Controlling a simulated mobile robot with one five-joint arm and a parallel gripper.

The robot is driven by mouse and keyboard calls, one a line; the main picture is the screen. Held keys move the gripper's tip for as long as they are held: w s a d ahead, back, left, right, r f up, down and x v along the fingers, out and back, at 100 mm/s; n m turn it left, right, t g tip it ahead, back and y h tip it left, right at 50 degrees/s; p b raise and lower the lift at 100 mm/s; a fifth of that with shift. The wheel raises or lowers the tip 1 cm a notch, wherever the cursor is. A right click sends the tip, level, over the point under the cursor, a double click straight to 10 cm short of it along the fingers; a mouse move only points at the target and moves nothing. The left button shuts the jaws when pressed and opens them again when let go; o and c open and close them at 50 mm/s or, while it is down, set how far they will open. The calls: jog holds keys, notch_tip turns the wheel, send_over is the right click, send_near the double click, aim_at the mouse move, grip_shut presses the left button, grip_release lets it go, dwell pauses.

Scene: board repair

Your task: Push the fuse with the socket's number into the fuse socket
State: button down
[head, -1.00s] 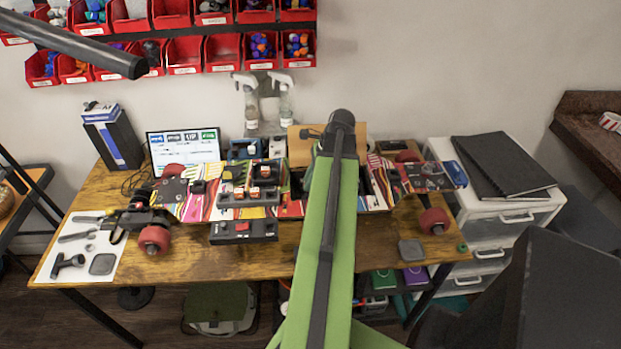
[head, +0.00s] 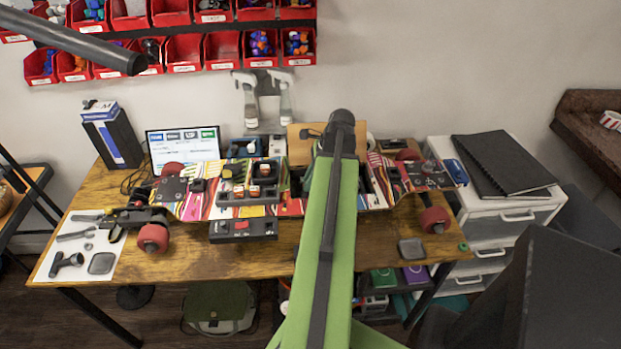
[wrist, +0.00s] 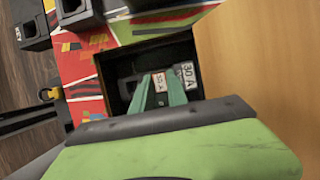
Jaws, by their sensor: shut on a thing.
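The skateboard (head: 205,190) with a bright patterned deck lies across the wooden table. In the wrist view, a dark square opening in its deck holds the fuse socket (wrist: 187,90), with a white 30 A label (wrist: 185,74) beside it. My gripper (wrist: 165,92) has green fingers reaching into this opening. They are shut on a fuse (wrist: 159,82) with a small pale label that is hard to read. The fuse is at the socket, but its lower end is hidden, so I cannot tell how deep it sits. My arm hides the gripper in the head view.
Black racks (head: 243,229) with several small blocks stand at the deck's front. A tool mat (head: 75,262) lies at the left and a screen (head: 184,148) stands behind. White drawers (head: 503,215) are at the right. In the wrist view, a brown wooden panel (wrist: 270,70) is right of the opening.

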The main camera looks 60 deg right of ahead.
jog(key=shift+f, duration=0.1)
jog(key=c, duration=1.2)
grip_release()
jog(key=shift+c, duration=0.2)
jog(key=shift+o, duration=0.3)
jog(key=shift+o, duration=1.2)
jog(key=shift+s+r+p, duration=0.1)
jog(key=shift+r+p, duration=1.35)
jog(key=shift+r, duration=0.05)
jog(key=shift+r, duration=0.1)
